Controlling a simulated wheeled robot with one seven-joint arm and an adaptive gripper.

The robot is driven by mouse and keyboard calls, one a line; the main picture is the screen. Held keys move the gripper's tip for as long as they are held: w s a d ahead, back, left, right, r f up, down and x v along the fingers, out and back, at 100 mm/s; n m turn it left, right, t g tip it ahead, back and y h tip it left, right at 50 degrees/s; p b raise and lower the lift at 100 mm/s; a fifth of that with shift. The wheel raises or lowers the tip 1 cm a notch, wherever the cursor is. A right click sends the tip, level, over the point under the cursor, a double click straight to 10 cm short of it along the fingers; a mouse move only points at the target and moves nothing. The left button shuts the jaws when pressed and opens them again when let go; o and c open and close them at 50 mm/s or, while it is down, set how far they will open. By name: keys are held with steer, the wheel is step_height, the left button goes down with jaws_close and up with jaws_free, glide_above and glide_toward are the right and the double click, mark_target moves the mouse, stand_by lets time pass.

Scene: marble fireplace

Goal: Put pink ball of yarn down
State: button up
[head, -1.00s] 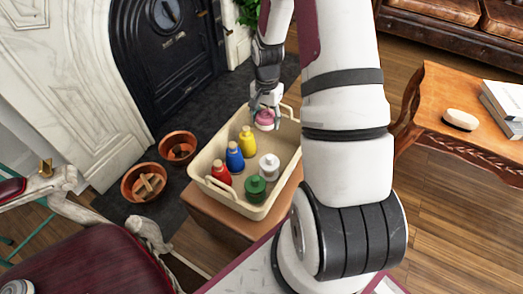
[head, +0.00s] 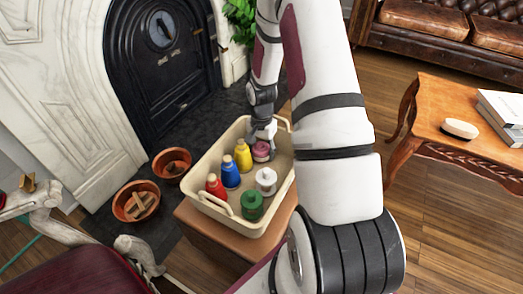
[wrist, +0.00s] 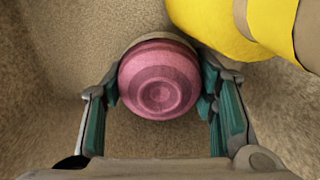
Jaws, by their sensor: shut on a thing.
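The pink ball of yarn (head: 261,152) looks like a ringed, rounded pink piece, more like a bottle than yarn. It is inside the cream tray (head: 205,205), near its far end. My gripper (head: 266,132) reaches down into the tray over it. In the wrist view, the pink piece (wrist: 160,82) sits between the green finger pads, and my gripper (wrist: 160,92) is shut on it. The tray floor (wrist: 155,140) is close beneath; whether the piece touches it is hard to tell.
A yellow bottle (head: 243,156) stands close beside the pink piece. Blue (head: 231,173), red (head: 215,187), white (head: 266,180) and green (head: 252,206) bottles share the tray. The tray rests on a brown stand (head: 240,245). Terracotta bowls (head: 136,202) sit on the floor at left.

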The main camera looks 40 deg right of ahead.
mark_target(262, 145)
steer(key=o, duration=1.2)
step_height(262, 145, up, 12)
steer(key=p, duration=0.4)
steer(key=shift+p, duration=0.35)
steer(key=s+a+r+n, duration=0.35)
steer(key=a+r, duration=0.25)
steer(key=r, duration=0.4)
steer(key=s+a+r+n, duration=0.3)
steer(key=s+a+r, duration=0.3)
steer(key=r, duration=0.5)
steer(key=s+a+r+n, duration=0.2)
steer(key=s+a, duration=0.1)
steer(key=s, duration=0.3)
steer(key=s+a+r+n, duration=0.2)
steer(key=s+a+n, duration=0.1)
steer(key=s, duration=0.4)
steer(key=s+a+r+n, duration=0.2)
steer(key=s+a, duration=0.2)
steer(key=s, duration=0.2)
steer(key=shift+s+r, duration=0.35)
steer(key=shift+r, duration=0.05)
